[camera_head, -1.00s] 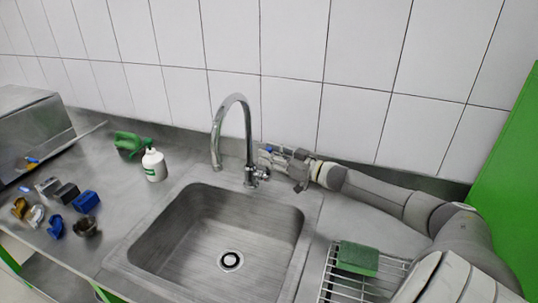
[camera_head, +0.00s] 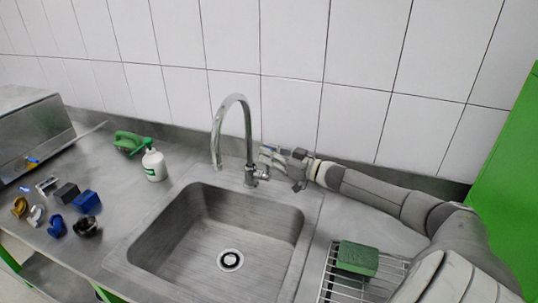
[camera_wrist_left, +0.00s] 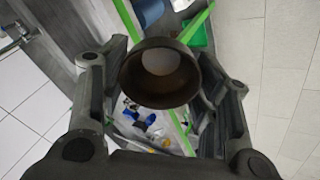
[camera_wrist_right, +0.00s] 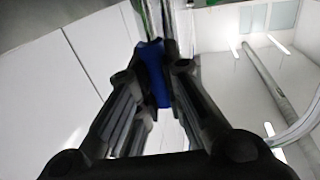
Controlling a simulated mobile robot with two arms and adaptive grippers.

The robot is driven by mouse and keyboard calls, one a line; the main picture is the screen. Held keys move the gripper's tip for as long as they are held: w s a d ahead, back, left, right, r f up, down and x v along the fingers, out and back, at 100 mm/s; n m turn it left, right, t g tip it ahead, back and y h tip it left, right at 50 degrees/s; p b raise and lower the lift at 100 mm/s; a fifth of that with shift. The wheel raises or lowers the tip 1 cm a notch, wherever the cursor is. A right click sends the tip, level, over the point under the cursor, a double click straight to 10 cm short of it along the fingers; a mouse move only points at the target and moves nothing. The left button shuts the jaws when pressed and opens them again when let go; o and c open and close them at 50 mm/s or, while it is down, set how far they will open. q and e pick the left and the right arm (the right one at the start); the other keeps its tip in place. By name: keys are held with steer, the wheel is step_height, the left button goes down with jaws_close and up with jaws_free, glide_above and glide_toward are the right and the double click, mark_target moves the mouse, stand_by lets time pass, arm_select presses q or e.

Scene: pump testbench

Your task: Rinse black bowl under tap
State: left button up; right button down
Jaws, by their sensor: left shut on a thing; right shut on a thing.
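The black bowl (camera_wrist_left: 160,92) shows in the left wrist view between the fingers of my left gripper (camera_wrist_left: 158,70), which is shut on it. A pale round patch shows inside the bowl. My left gripper is outside the head view. The chrome tap (camera_head: 246,140) arches over the steel sink (camera_head: 190,225). No water stream is visible. My right gripper (camera_head: 272,158) is at the right of the tap's base. In the right wrist view my right gripper (camera_wrist_right: 153,75) is shut on the blue-marked tap handle (camera_wrist_right: 154,72). The fingers partly hide the handle.
A white bottle (camera_head: 154,165) and green watering can (camera_head: 130,142) stand left of the sink. Several small parts, including a blue block (camera_head: 87,202), lie farther left. A green sponge (camera_head: 357,257) rests on a wire rack (camera_head: 345,287) at right. The sink basin is empty.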

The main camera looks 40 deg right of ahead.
steer(key=shift+s+a+n, duration=0.25)
steer(key=shift+a+n, duration=0.3)
steer(key=shift+n, duration=0.15)
steer(key=c, duration=1.5)
jaws_free()
steer(key=shift+v, duration=6)
steer(key=shift+f, duration=0.15)
